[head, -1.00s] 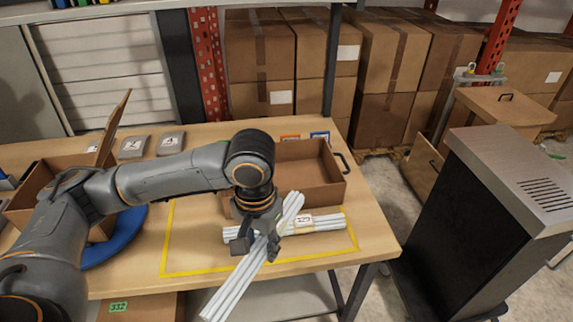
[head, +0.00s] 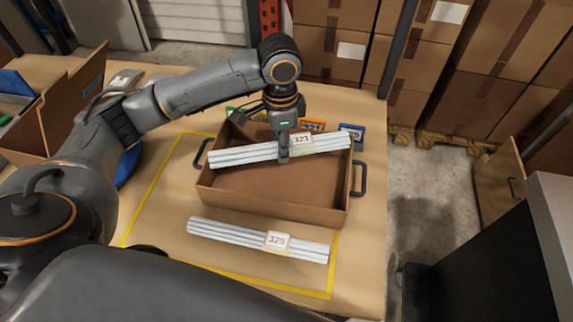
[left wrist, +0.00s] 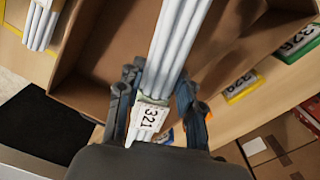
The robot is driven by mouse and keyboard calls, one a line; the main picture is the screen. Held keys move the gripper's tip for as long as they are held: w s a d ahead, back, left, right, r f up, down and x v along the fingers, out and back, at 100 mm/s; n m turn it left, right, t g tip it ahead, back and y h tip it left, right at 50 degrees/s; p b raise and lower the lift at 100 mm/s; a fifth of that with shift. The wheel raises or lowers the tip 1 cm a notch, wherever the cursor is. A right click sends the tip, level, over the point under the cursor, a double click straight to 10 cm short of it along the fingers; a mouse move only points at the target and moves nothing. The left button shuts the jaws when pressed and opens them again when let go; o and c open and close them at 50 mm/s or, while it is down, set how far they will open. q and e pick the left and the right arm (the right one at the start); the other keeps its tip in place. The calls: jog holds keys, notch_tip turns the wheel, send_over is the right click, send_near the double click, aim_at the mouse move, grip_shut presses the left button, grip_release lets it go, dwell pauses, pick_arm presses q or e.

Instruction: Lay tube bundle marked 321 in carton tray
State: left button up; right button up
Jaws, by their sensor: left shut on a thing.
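The tube bundle marked 321 (head: 240,154) is a bunch of white tubes with a paper label. My left gripper (head: 284,153) is shut on it near the label and holds it level, lengthwise over the brown carton tray (head: 270,207). The left wrist view also shows the bundle (left wrist: 178,45) between the fingers (left wrist: 158,105), with the tray's wall (left wrist: 85,97) below. The tray's floor looks bare; I cannot tell the exact gap between bundle and tray. My right gripper is not in view.
A second white bundle, marked 329 (head: 215,232), lies on the table in front of the tray, within a yellow outline (head: 158,210). Coloured label holders (head: 352,132) stand behind the tray. An open carton (head: 55,115) is at left. A dark cabinet (head: 490,255) stands at right.

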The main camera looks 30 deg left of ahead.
aim_at(280, 178)
pick_arm(q)
jog(key=f, duration=0.4)
jog(key=shift+s+a, duration=0.25)
jog(key=shift+s, duration=0.1)
jog(key=shift+f, duration=0.3)
notch_tip(280, 178, down, 4)
jog(key=shift+r+p, duration=0.1)
jog(key=shift+p, duration=0.25)
jog(key=shift+w+f, duration=0.1)
jog(key=shift+f, duration=0.45)
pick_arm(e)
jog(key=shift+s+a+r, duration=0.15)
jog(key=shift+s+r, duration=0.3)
pick_arm(q)
jog(key=shift+d+f, duration=0.1)
jog(key=o, duration=1.2)
jog(key=shift+o, duration=0.2)
